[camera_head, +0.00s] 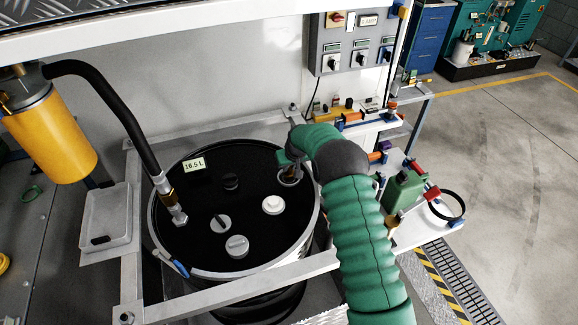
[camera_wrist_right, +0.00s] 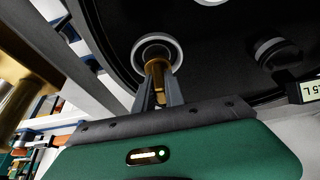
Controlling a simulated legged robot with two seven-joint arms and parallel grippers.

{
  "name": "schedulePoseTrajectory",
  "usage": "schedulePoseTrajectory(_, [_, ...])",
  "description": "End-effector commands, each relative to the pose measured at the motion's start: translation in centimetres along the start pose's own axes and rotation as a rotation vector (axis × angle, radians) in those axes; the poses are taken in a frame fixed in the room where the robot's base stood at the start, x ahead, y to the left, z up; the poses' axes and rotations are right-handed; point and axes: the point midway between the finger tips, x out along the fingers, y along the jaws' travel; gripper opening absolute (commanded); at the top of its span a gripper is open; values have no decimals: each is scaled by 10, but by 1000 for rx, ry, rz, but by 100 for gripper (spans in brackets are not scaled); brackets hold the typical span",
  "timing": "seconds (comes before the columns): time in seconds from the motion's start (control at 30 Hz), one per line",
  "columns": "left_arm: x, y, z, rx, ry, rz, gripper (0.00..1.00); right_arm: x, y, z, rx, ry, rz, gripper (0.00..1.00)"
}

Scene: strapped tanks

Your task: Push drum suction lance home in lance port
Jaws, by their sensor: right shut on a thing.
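The black drum (camera_head: 240,208) stands in a metal frame, its lid facing up. The lance port (camera_head: 289,179) is a pale ring at the lid's right edge; it also shows in the right wrist view (camera_wrist_right: 176,48). My right gripper (camera_head: 290,169) is above this port. Its two dark fingers (camera_wrist_right: 159,92) are shut on the brass-coloured suction lance (camera_wrist_right: 158,70), which stands in the ring. The lance's lower part is hidden inside the port, so its depth is not visible. My left gripper is not in view.
A black hose (camera_head: 115,103) with a brass fitting meets the lid's left side. White caps (camera_head: 273,205) sit on the lid. The frame's front rail (camera_head: 240,288) crosses before the drum. A control box (camera_head: 352,42) hangs behind. A side shelf (camera_head: 420,225) holds a green can.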

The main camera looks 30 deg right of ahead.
Motion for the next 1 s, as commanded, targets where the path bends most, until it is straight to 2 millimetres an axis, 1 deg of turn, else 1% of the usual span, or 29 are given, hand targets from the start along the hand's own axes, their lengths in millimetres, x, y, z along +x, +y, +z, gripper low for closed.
schedulePoseTrajectory(0.27, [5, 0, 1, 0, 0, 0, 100, 6, 0, 2, 0, 2, 0, 0])
schedulePoseTrajectory(0.3, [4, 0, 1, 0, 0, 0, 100, 5, 0, 2, 0, 2, 0, 20])
schedulePoseTrajectory(0.47, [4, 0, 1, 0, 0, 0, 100, 5, 0, 2, 0, 1, 0, 40])
schedulePoseTrajectory(0.7, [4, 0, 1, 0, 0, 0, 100, 6, 0, 3, 0, -1, 0, 40])
schedulePoseTrajectory(0.8, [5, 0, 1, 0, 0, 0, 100, 3, 0, 2, 0, 0, 0, 40])
schedulePoseTrajectory(0.87, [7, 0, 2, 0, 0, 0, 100, -3, 0, 2, 0, 1, 0, 40])
schedulePoseTrajectory(0.97, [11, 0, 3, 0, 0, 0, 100, -23, 0, 2, 0, 4, 0, 40])
schedulePoseTrajectory(1.0, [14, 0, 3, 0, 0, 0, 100, -34, 0, 2, 0, 5, 0, 40])
